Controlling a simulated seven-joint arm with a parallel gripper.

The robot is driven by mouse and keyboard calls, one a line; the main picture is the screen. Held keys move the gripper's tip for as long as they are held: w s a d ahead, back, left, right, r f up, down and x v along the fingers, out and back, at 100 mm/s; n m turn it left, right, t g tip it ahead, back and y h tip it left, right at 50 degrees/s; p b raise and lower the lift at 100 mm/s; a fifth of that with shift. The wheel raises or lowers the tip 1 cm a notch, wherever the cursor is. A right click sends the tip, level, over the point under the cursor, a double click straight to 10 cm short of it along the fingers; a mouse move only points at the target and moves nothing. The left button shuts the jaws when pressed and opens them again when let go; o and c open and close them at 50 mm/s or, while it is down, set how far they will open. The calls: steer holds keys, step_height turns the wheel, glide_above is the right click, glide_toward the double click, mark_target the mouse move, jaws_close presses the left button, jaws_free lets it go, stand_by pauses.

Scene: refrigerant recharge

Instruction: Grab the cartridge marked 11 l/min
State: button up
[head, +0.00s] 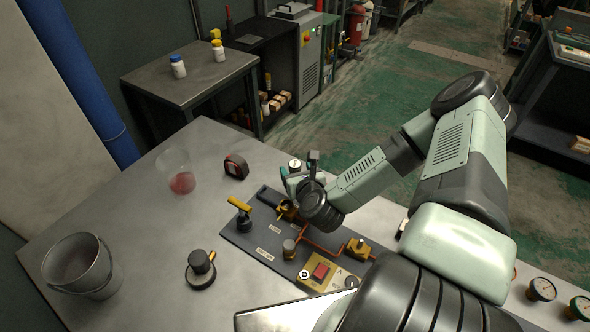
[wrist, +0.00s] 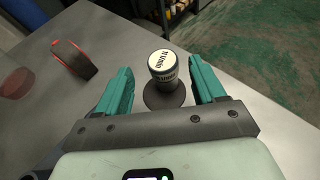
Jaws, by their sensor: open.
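A small cartridge (wrist: 162,66) with a white top and dark printing stands upright on a round dark base (wrist: 165,97). The printing looks like a flow mark ending in "l/min", but the number is hard to read. In the head view the white top of the cartridge (head: 295,164) shows just beyond my gripper (head: 296,184). In the wrist view my gripper (wrist: 159,76) is open, with one teal finger on each side of the cartridge and visible gaps on both sides. My wrist hides part of this spot in the head view.
A tape measure (head: 236,167), a clear cup with red contents (head: 181,182) and a metal bucket (head: 75,262) stand left on the grey table. A dark panel with valves (head: 262,236) and a red button box (head: 320,272) lies nearer. Gauges (head: 541,289) are at right.

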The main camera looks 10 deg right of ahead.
mark_target(296, 166)
steer(key=x, duration=0.5)
steer(key=shift+w+d+f, duration=0.1)
steer(key=shift+w+d, duration=0.1)
steer(key=shift+w, duration=0.2)
steer(key=c, duration=1.1)
